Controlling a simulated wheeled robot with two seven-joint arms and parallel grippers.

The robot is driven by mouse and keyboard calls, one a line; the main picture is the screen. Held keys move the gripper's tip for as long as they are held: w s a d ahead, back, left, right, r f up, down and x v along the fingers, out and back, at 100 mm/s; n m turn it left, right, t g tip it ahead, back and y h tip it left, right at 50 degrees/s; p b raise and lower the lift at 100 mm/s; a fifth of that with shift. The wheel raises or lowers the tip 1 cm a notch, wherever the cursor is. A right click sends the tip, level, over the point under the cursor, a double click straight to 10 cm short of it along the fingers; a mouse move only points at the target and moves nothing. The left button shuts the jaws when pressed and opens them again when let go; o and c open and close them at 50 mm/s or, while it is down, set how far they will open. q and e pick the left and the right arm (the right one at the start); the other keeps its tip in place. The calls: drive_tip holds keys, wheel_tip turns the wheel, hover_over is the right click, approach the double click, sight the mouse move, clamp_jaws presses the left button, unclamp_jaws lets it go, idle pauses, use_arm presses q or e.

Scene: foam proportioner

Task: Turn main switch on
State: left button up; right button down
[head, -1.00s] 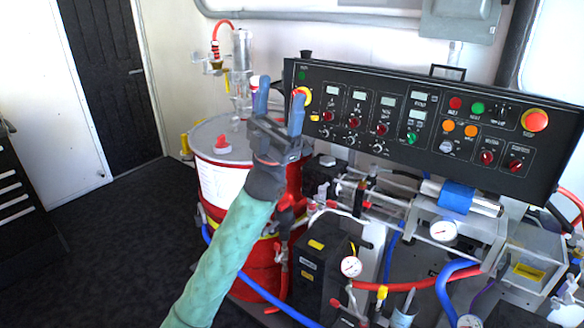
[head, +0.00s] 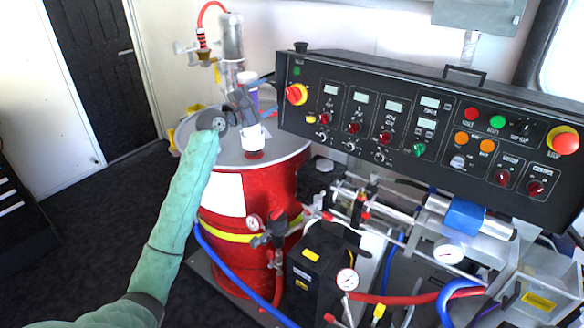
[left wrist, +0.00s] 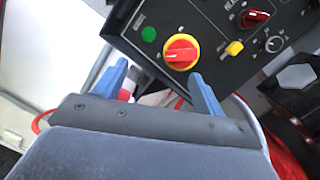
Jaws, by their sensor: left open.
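The main switch is a red rotary knob on a yellow round plate (head: 296,94) at the left end of the black control panel (head: 400,105). In the left wrist view the knob (left wrist: 181,52) is beyond the fingertips, nearer the right finger, its red handle lying roughly sideways. My left gripper (head: 246,98) is left of the panel, above the red drum, apart from the knob. Its two blue fingers (left wrist: 160,75) are spread with nothing held between them. My right gripper is not in view.
A green lamp (left wrist: 149,34) is beside the knob. A red drum (head: 240,185) with a clear cylinder assembly (head: 231,40) stands under and behind my left arm. A red emergency button (head: 563,140) is at the panel's right end. Hoses, gauges and pipes crowd the space below.

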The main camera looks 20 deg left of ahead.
sight(290, 96)
use_arm(q)
drive_tip(key=w+d+n, duration=0.1)
drive_tip(key=w+d+f+n+g+p, duration=0.1)
drive_tip(key=w+d, duration=0.1)
drive_tip(key=w+d+n+p, duration=0.1)
drive_tip(key=w, duration=0.1)
drive_tip(key=shift+d+f+g, duration=0.3)
drive_tip(key=shift+f, duration=0.05)
drive_tip(key=shift+w+d+f, duration=0.1)
drive_tip(key=shift+w+d, duration=0.2)
drive_tip(key=shift+w, duration=0.2)
drive_tip(key=c, duration=1)
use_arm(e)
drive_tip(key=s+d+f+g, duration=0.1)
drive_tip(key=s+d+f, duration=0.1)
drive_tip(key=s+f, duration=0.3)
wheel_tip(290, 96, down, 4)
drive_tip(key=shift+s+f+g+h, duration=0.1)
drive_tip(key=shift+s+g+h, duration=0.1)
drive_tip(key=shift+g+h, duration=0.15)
